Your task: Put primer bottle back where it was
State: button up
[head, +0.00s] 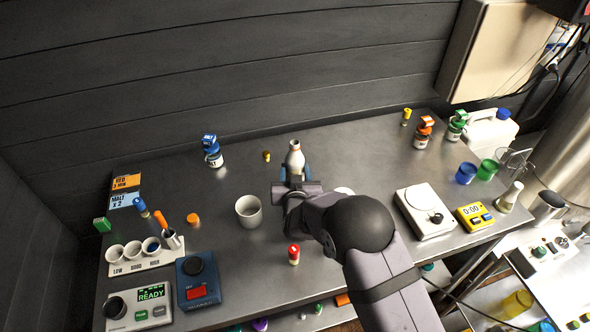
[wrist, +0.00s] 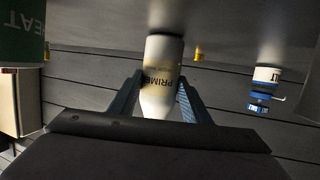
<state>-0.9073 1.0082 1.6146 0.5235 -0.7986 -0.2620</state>
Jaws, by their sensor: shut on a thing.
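The primer bottle (wrist: 161,65) is a pale bottle with a tapered shoulder and the word PRIMER on it. My gripper (wrist: 158,95) is shut on it, one finger on each side, in the wrist view. The wrist view is upside down, so the bottle's neck points down in the picture. In the head view the primer bottle (head: 294,157) stands upright beyond my gripper (head: 294,178), near the back middle of the metal bench. Its lower part is hidden there by my gripper. I cannot tell whether its base touches the bench.
A white cup (head: 249,210) stands left of my gripper, and a red-capped vial (head: 293,255) stands in front. A small yellow-topped vial (head: 266,156) is just left of the bottle. A white scale (head: 425,212) is right.

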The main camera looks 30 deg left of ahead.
jog(key=shift+f, duration=0.15)
jog(key=o, duration=1.2)
